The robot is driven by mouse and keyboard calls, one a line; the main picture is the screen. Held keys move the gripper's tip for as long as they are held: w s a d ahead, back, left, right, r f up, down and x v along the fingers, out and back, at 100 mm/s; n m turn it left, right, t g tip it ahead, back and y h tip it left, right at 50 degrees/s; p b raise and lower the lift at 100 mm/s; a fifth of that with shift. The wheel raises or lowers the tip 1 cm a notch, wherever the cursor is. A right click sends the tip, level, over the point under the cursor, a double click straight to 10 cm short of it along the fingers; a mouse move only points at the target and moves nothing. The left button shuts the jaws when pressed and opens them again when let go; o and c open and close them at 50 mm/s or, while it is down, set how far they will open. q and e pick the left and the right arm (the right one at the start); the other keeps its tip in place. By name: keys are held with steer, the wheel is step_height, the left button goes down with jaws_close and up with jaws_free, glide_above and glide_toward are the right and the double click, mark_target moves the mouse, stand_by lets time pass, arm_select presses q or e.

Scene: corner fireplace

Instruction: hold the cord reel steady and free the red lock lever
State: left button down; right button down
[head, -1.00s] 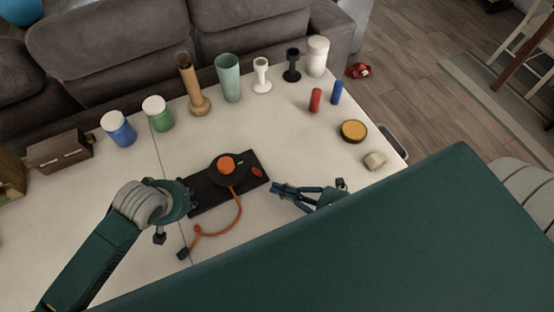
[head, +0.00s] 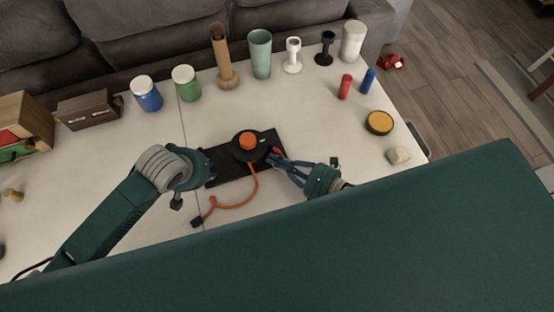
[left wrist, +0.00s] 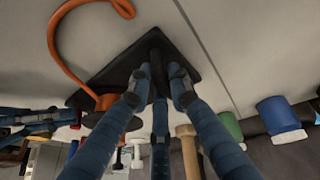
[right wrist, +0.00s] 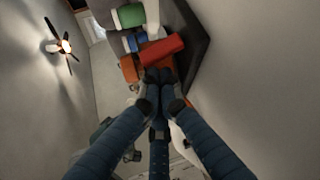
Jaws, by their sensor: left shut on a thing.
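The cord reel is a black drum with an orange centre (head: 249,141) on a flat black base (head: 225,170). An orange cord (head: 253,190) curves from it to a dark plug (head: 196,222) on the table. The red lock lever (head: 276,151) is at the base's right part and looks large in the right wrist view (right wrist: 163,50). My left gripper (left wrist: 158,72) is shut on the base's left end; its fingertips partly hide the grip. My right gripper (head: 277,160) has its fingertips together right at the lever; whether they touch it I cannot tell.
Behind the reel stand a blue jar (head: 147,95), a green jar (head: 187,85), a wooden vase (head: 224,60), a teal cup (head: 260,55) and other items. A yellow-topped tin (head: 379,122) and a pale stone (head: 398,156) are at the right.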

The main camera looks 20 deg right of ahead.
steer(key=shift+d+r+m+t+y, duration=0.15)
steer(key=shift+d+m+t+y, duration=0.2)
steer(key=shift+m+y, duration=0.3)
steer(key=shift+w+d+r+m, duration=0.1)
steer(key=shift+d+m, duration=0.05)
steer(key=shift+m, duration=0.1)
steer(key=shift+d+r+t, duration=0.2)
steer(key=shift+d+t, duration=0.05)
steer(key=shift+d, duration=0.4)
steer(key=v, duration=1.2)
steer(key=shift+d+f, duration=0.1)
steer(key=shift+f, duration=0.05)
arm_select(q)
steer(key=c, duration=1.5)
jaws_free()
steer(key=shift+c, duration=0.2)
arm_select(e)
steer(key=shift+w, duration=0.1)
